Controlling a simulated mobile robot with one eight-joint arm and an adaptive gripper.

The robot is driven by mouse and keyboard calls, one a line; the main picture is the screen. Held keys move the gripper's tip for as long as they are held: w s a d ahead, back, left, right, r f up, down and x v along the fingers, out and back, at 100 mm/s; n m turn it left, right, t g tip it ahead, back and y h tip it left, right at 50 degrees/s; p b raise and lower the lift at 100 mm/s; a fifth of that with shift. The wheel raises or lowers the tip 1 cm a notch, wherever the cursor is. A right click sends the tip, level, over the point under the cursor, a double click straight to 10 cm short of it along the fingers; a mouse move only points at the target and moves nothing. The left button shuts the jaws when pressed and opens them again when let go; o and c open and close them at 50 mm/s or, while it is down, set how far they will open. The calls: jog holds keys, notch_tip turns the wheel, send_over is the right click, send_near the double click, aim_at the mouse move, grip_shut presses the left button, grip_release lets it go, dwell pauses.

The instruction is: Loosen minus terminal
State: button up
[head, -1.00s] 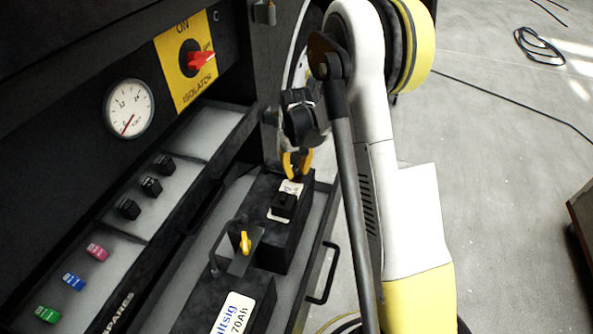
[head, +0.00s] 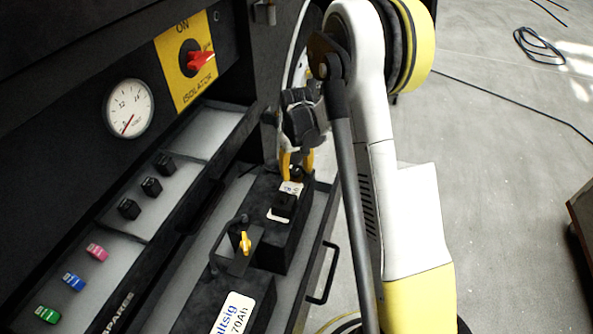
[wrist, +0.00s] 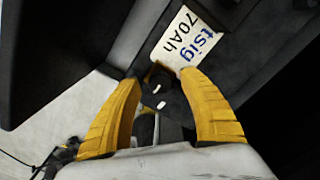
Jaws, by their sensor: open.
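My gripper (head: 297,172) is open, its two yellow fingers pointing down at the far end of the black battery box. In the wrist view, my gripper (wrist: 160,100) has its fingers spread on either side of a small dark part (wrist: 158,88) with white marks. I cannot tell whether they touch it. The battery label (head: 232,314) shows at the near end, and lettering reading "tsig 70Ah" is on a label (wrist: 190,38) in the wrist view. A yellow wing-shaped knob (head: 245,242) stands on a dark bracket nearer the camera. The minus terminal cannot be identified for certain.
A black block on a white plate (head: 284,203) sits on the box near my gripper. A red isolator switch (head: 198,60) and a gauge (head: 129,108) are on the left panel. A spares tray (head: 150,220) holds coloured fuses and black knobs. A handle (head: 324,275) projects at right.

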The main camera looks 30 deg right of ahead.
aim_at(296, 171)
notch_tip(296, 171, up, 12)
dwell(0.5)
dwell(0.3)
